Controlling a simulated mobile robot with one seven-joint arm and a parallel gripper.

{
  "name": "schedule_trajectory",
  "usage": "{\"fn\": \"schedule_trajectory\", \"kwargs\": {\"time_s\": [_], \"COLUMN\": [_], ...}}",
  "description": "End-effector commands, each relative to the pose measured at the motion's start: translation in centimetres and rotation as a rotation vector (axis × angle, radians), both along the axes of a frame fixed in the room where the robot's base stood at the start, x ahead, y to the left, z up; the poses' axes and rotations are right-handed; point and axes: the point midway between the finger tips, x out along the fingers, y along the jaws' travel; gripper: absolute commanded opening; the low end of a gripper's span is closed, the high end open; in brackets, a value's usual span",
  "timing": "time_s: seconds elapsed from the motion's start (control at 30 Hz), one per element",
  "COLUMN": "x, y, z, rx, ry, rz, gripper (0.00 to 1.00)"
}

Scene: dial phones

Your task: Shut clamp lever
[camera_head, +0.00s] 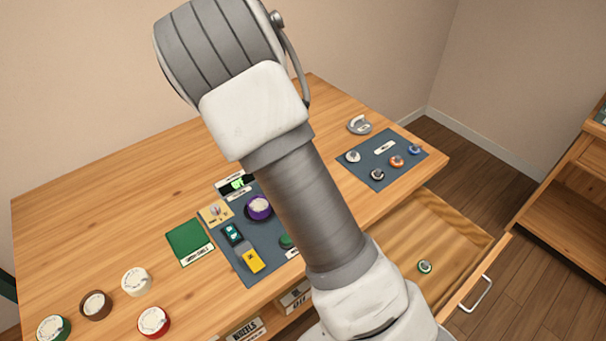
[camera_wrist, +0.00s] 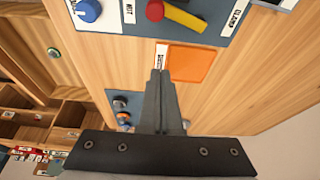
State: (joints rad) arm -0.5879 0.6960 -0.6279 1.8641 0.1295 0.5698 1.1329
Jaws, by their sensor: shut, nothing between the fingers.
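In the wrist view, a yellow lever (camera_wrist: 184,17) with a red round end lies on a blue-grey panel (camera_wrist: 213,33) at the top. A white label (camera_wrist: 237,16) reading CLAMP is to its right. My gripper (camera_wrist: 160,73) is shut and empty, its fingertips below the lever in the picture and apart from it. I cannot tell their height above the table. In the head view my arm covers the middle of the table, and neither the gripper nor this lever can be made out.
An orange square (camera_wrist: 191,64) lies beside the fingertips. A blue knob (camera_wrist: 88,10) is left of the lever. In the head view, a purple dial (camera_head: 259,207) and yellow switch (camera_head: 252,261) share a panel. An open drawer (camera_head: 462,238) juts out at right. Several round dials stand front left.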

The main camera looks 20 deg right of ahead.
Motion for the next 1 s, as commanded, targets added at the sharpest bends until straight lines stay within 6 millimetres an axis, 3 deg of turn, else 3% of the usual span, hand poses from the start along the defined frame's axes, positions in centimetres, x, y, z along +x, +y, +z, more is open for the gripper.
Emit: {"fn": "schedule_trajectory", "kwargs": {"time_s": [0.1,0.3,1.0], "x": [-0.4,-0.7,-1.3], "y": [0.7,1.3,1.4], "z": [2.3,4.3,5.2], "rx": [0.000,0.000,0.019], "ry": [-0.001,0.001,0.007], "rz": [0.000,-0.001,0.012], "gripper": [0.00,0.00,0.00]}}
